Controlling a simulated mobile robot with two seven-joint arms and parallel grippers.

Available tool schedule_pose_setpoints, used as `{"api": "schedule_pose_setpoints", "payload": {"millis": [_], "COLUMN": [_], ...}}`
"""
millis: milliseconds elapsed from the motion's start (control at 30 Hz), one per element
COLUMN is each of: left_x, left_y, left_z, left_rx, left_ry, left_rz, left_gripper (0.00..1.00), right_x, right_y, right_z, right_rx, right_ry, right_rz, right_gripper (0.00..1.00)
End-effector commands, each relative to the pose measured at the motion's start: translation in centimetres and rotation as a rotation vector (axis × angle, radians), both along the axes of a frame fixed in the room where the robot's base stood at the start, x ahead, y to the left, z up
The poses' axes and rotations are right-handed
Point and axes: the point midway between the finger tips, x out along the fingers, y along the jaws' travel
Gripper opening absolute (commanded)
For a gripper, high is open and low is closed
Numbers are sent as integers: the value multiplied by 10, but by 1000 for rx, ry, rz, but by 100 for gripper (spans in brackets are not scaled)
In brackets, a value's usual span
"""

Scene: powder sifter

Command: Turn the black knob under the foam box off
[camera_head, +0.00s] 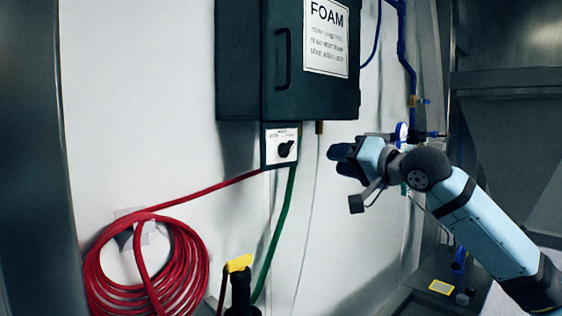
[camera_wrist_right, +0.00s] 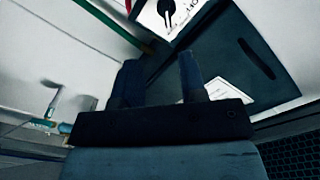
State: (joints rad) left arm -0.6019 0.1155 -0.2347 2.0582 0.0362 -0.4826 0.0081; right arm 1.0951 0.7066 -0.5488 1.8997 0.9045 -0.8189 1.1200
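The black knob (camera_head: 285,149) sits on a small white-faced panel (camera_head: 272,156) under the dark foam box (camera_head: 290,60). The knob looks tilted, but its labels are too small to read. My right gripper (camera_head: 342,160) is to the right of the knob, apart from it, with its fingers pointing left. In the right wrist view the gripper (camera_wrist_right: 158,78) has its two fingers apart with nothing between them. The knob (camera_wrist_right: 168,10) shows at the top of that view, beyond the fingertips. My left gripper is not in view.
A coiled red hose (camera_head: 150,265) hangs at lower left, its line running to the panel. A green hose (camera_head: 275,235) drops below the panel. A black item with a yellow top (camera_head: 239,280) stands at bottom centre. Blue pipes (camera_head: 405,50) run on the right.

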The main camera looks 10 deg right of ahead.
Motion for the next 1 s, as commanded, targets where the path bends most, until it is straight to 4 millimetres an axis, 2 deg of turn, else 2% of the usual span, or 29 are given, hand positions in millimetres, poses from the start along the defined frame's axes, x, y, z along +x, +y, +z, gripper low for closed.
{"api": "schedule_pose_setpoints", "payload": {"millis": [133,267,700,1000], "left_x": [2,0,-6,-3], "left_y": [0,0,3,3], "left_z": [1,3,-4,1], "left_rx": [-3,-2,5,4], "left_ry": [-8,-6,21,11], "left_rz": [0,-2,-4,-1], "left_gripper": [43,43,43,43], "right_x": [-1,10,84,110], "right_y": [-1,6,56,72], "right_z": [11,13,12,12], "right_rx": [13,14,13,11], "right_ry": [3,2,3,1], "right_rz": [-1,0,-1,-1], "right_gripper": [38,38,38,38]}}
